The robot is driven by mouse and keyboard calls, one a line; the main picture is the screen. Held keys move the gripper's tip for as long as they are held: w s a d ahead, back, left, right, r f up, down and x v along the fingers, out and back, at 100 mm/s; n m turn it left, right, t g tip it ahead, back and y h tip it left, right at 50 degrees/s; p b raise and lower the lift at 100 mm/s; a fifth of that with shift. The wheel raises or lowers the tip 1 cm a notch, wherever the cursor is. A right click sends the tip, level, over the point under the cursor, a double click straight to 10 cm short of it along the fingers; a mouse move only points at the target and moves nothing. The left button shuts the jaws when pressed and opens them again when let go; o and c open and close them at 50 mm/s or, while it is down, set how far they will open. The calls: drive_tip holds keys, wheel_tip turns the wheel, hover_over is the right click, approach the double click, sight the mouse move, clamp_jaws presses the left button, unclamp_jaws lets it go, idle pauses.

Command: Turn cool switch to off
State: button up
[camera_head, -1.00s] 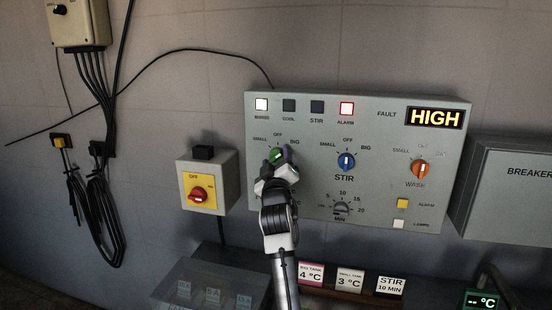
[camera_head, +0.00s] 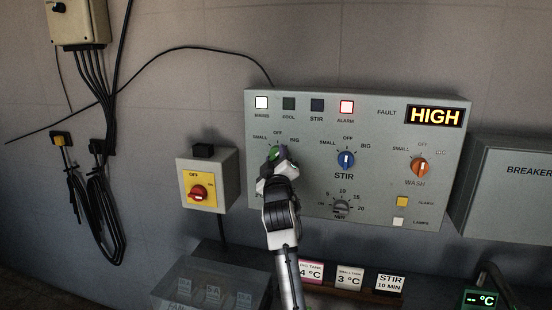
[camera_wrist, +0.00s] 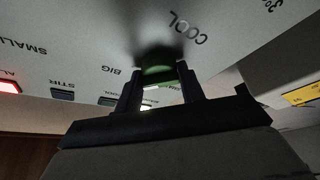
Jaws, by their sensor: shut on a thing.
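The cool switch is a green knob (camera_head: 274,153) at the left of the grey control panel, below the marks SMALL, OFF and BIG. My gripper (camera_head: 277,158) reaches up to it from below and covers part of it and its label. In the wrist view, the green knob (camera_wrist: 157,68) sits between the two dark fingers of my gripper (camera_wrist: 158,82), which are shut on it. The word COOL is beside it. Which mark the knob points at cannot be told.
The blue stir knob (camera_head: 346,159) and orange wash knob (camera_head: 419,168) are to the right. A red rotary switch (camera_head: 200,192) on a yellow plate is to the left. The alarm lamp (camera_head: 347,107) is lit red; the cool lamp (camera_head: 289,104) is dark. Small cards (camera_head: 311,271) stand below the panel.

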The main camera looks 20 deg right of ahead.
drive_tip(key=n+y, duration=0.1)
drive_tip(key=n, duration=0.1)
drive_tip(key=n+g, duration=0.1)
drive_tip(key=n, duration=0.1)
drive_tip(key=shift+d+r+n+y, duration=0.1)
drive_tip(key=shift+r+n+y, duration=0.05)
drive_tip(key=shift+n+y, duration=0.2)
drive_tip(key=shift+n+g+y+p, duration=0.35)
drive_tip(key=shift+n+g, duration=0.45)
drive_tip(key=shift+n, duration=1.45)
drive_tip(key=o, duration=1)
drive_tip(key=shift+c, duration=0.2)
drive_tip(key=b+v, duration=0.4)
drive_tip(key=v, duration=1)
drive_tip(key=shift+b, duration=0.35)
